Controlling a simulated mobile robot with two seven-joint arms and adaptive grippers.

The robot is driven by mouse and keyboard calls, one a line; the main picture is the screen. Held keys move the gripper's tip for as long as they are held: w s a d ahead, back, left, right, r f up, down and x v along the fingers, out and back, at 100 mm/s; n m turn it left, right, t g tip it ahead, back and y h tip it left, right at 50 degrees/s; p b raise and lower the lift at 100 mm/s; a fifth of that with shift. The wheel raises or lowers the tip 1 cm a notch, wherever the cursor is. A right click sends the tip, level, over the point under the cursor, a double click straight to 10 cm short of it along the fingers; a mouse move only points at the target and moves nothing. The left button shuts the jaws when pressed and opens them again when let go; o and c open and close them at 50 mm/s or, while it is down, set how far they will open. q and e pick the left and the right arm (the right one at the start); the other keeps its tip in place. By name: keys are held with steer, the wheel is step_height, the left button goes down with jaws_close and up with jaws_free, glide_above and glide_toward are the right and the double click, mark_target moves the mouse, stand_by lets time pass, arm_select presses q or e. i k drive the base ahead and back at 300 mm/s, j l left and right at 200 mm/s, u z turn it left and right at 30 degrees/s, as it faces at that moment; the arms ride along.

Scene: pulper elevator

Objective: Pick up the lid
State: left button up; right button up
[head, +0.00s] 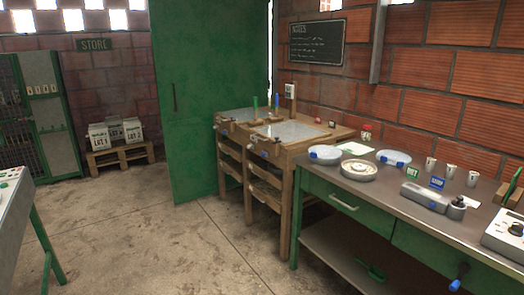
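I cannot tell for sure which thing is the lid. A round, pale, shallow piece (359,170) with a raised rim and a small centre detail lies on the metal-topped bench (345,184), near its front left edge. A grey device (425,196) lies further right on the bench. A small dark-topped round piece (457,206) stands against its right end and might be a cap or lid. Neither of my grippers shows in the head view.
Two white, blue-marked dishes (325,154) (393,158), several cups (450,171), small green and blue signs (412,171) and a control box (506,232) share the bench. Wooden sink stands (272,165) adjoin it. A blue handle (458,277) sticks out in front. The concrete floor (175,245) is clear.

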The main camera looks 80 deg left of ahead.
mark_target(326, 152)
steer(key=u, duration=2.15)
steer(key=i+l, duration=0.15)
steer(key=i, duration=0.9)
